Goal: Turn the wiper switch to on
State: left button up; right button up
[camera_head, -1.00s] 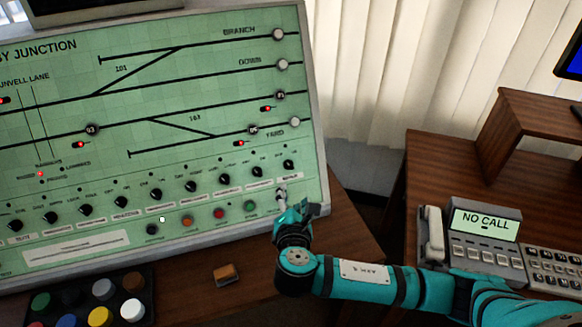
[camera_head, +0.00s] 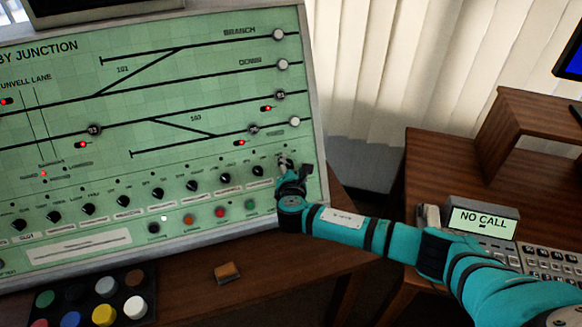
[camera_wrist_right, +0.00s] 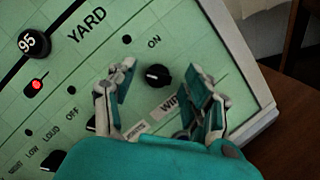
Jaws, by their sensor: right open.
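The wiper switch (camera_wrist_right: 157,76) is a round black knob with a light pointer mark, on the green panel in the right wrist view. "ON" is printed above it and "OFF" lies to its left. A label beginning "WI" sits just below it, partly hidden by a finger. My right gripper (camera_wrist_right: 160,100) is open, with one finger on each side of the knob and a gap to both. In the head view my right gripper (camera_head: 287,168) covers the knob at the panel's lower right corner. My left gripper is not in view.
A row of similar black knobs (camera_head: 225,178) runs left along the green panel (camera_head: 190,75), with coloured buttons (camera_head: 219,212) below. A tray of coloured caps (camera_head: 105,288) and a small brown block (camera_head: 228,272) lie on the desk. A phone unit (camera_head: 483,222) stands at right.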

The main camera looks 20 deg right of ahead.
grip_shut()
dwell(0.3)
jog(key=m+g, duration=0.1)
jog(key=m, duration=0.2)
jog(key=shift+p, duration=0.3)
jog(key=m, duration=0.2)
jog(key=m+g+p, duration=0.1)
jog(key=m, duration=0.1)
jog(key=shift+r+g+h, duration=0.15)
jog(key=shift+g+h, duration=0.15)
jog(key=m+g+p, duration=0.1)
jog(key=m, duration=0.2)
jog(key=shift+w+m+g+y+p, duration=0.1)
jog(key=shift+m+g+y+p, duration=0.3)
jog(key=shift+m, duration=0.5)
jog(key=shift+m+g+y+p, duration=0.1)
jog(key=shift+m+y+p, duration=0.1)
jog(key=shift+m+p, duration=0.5)
jog(key=shift+m, duration=0.3)
